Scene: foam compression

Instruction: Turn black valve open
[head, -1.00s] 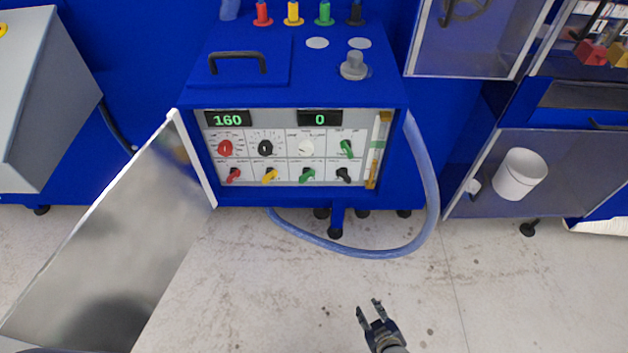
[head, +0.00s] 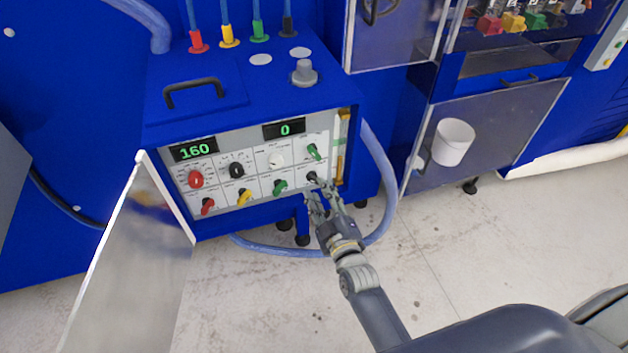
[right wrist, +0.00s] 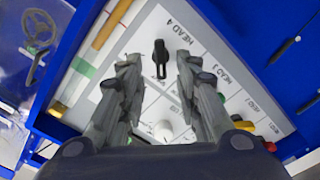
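The black valve (head: 312,177) is the small black handle at the lower right of the white control panel, below a green handle. In the right wrist view the black valve (right wrist: 160,56) lies under the label "HEAD 4", its handle lined up with the camera's up-down direction. My right gripper (head: 318,194) is open, its fingertips close to the panel just below the valve. In the right wrist view the fingers (right wrist: 156,72) stand on either side of the valve with a gap to each side. Whether the tips reach the handle's depth is unclear. My left gripper is out of view.
Red (head: 208,206), yellow (head: 244,198) and green (head: 280,187) valves sit left of the black one. Displays read 160 and 0. An open panel door (head: 140,255) hangs at the left. A blue hose (head: 385,190) curves around the unit's right side and below.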

